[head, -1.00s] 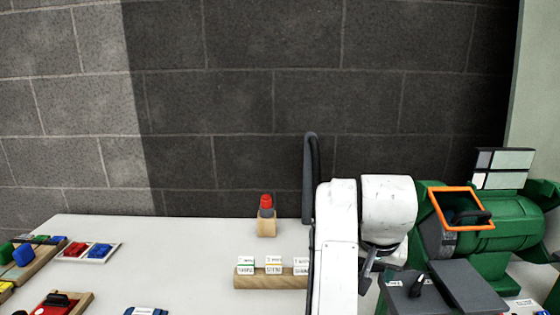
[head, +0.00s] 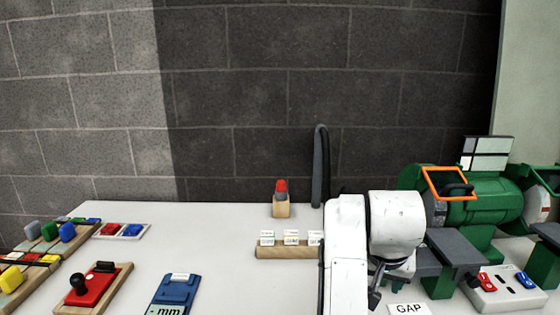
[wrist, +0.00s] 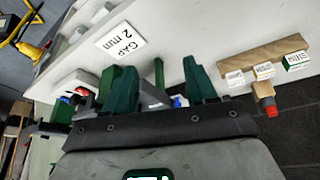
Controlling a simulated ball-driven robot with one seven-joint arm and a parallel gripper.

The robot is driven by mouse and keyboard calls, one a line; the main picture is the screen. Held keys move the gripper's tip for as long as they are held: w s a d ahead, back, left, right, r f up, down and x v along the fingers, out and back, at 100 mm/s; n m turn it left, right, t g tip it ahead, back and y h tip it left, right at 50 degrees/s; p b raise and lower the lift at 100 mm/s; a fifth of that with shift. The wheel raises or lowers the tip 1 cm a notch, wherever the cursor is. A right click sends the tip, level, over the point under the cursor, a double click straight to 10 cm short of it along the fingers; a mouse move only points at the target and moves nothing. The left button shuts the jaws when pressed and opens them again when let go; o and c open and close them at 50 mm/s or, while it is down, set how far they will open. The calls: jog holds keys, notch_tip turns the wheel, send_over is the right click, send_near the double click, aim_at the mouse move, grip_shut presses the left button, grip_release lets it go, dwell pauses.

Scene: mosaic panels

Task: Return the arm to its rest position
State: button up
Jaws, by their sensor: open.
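My white arm (head: 345,250) stands folded at the right of the middle in the head view, beside the green bench grinder. In the wrist view my gripper (wrist: 158,66) shows two dark green fingers spread apart on a black bar, with nothing held between them. The fingers are above the light table, near the white "GAP 2 mm" card (wrist: 120,40). My gripper's fingers cannot be made out clearly in the head view.
The green grinder (head: 484,202) with an orange-framed shield stands at right. A wooden block with a red-topped piece (head: 281,208) and a wooden strip with labelled blocks (head: 268,251) stand left of my arm. Blue (head: 172,296) and red (head: 95,286) devices lie at front left.

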jog(key=s+d+f+n+g+p, duration=0.1)
jog(key=s+d+f, duration=0.4)
jog(key=s+f, duration=0.35)
jog(key=s+d+f+n+p, duration=0.1)
jog(key=s+d+f, duration=0.55)
jog(key=s, duration=0.25)
jog(key=s+a+f+n+g+y+p, duration=0.1)
jog(key=s+a+f, duration=0.1)
jog(key=s, duration=0.8)
jog(key=s+a+f+n+g+p, duration=0.1)
jog(key=s+f, duration=0.4)
jog(key=s, duration=0.5)
jog(key=shift+s+a+y, duration=0.25)
jog(key=shift+a+y, duration=0.15)
jog(key=shift+a, duration=0.05)
dwell(0.4)
